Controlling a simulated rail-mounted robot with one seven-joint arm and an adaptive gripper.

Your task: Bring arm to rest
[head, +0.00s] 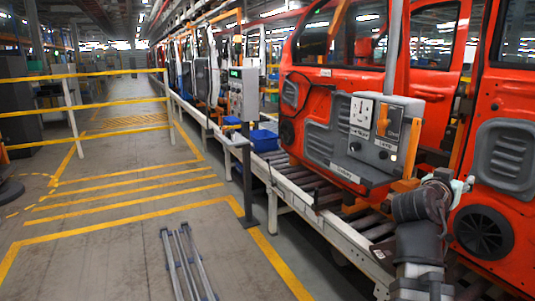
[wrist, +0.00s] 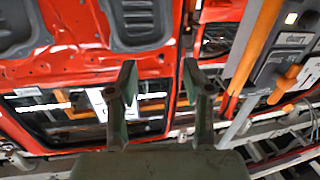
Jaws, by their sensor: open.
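My gripper (wrist: 158,80) is open in the wrist view, its two fingers apart with nothing between them. Red door panels with grey trim (wrist: 140,22) lie beyond the fingers. In the head view my dark arm rises at the lower right, in front of the door line. The gripper end is small there and its fingers are hard to make out. A red door (head: 335,80) with a grey control panel (head: 375,125) in front of it stands left of my arm. Another red door (head: 505,110) stands close at the right.
A roller conveyor (head: 310,185) runs under the doors. A grey post with a box (head: 243,95) and a blue bin (head: 264,140) stand farther along. Yellow railings (head: 85,108) border the left. The marked floor (head: 110,240) is largely open, with metal bars (head: 187,265) near the front.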

